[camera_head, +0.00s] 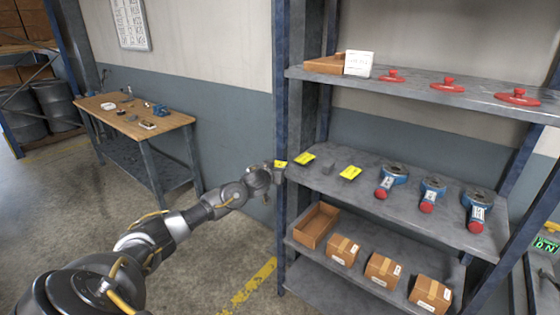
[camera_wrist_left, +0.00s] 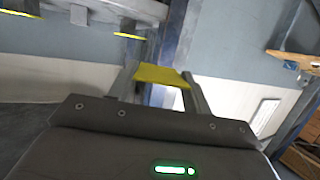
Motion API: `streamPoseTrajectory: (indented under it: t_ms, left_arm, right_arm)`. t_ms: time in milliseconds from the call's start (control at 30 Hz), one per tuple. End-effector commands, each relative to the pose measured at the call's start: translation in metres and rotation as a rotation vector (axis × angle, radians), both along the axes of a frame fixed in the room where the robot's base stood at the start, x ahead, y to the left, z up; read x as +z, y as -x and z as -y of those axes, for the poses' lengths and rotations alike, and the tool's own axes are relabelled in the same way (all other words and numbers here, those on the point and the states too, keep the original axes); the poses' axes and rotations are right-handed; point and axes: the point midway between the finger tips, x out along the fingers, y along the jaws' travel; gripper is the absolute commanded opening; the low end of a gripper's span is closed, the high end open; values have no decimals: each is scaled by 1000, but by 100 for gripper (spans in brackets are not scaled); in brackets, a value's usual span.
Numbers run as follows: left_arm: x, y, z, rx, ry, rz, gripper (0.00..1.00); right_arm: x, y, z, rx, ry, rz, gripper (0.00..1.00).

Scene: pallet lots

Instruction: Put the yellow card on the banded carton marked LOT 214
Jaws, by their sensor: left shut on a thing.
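My left gripper (camera_head: 279,166) is shut on a yellow card (camera_head: 281,163) at the left post of the shelf rack, level with the middle shelf. In the left wrist view the yellow card (camera_wrist_left: 162,75) lies between the two fingers. Three taped cartons stand in a row on the lower shelf: a left one (camera_head: 342,251), a middle one (camera_head: 381,270) and a right one (camera_head: 430,294). Each has a small white label too small to read, so I cannot tell which is LOT 214. My right gripper is not in view.
Two more yellow cards (camera_head: 304,159) (camera_head: 350,172) lie on the middle shelf (camera_head: 400,209), with blue-and-red tools to their right. An open box (camera_head: 316,225) stands left of the cartons. The upper shelf holds a white sign (camera_head: 358,63) and red discs. A workbench (camera_head: 135,122) stands left.

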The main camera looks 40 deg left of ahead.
Motion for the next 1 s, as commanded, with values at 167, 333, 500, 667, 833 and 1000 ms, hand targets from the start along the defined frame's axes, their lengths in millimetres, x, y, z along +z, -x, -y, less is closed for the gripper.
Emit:
streamPoseTrajectory:
  t_ms: [167,333,500,667,833,1000]
  left_arm:
    - [-29,16,-28,172,-2,-4,28]
    - [-40,43,-49,338,-3,-1,28]
    - [-32,62,-37,409,-2,2,28]
    - [-18,64,2,370,0,4,28]
    - [0,60,62,264,2,8,28]
    - [17,58,122,144,1,7,28]
  right_arm:
    - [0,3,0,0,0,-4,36]
    - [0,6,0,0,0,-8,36]
    - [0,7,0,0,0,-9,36]
    - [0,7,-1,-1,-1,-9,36]
    - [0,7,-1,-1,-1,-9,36]
    - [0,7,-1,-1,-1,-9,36]
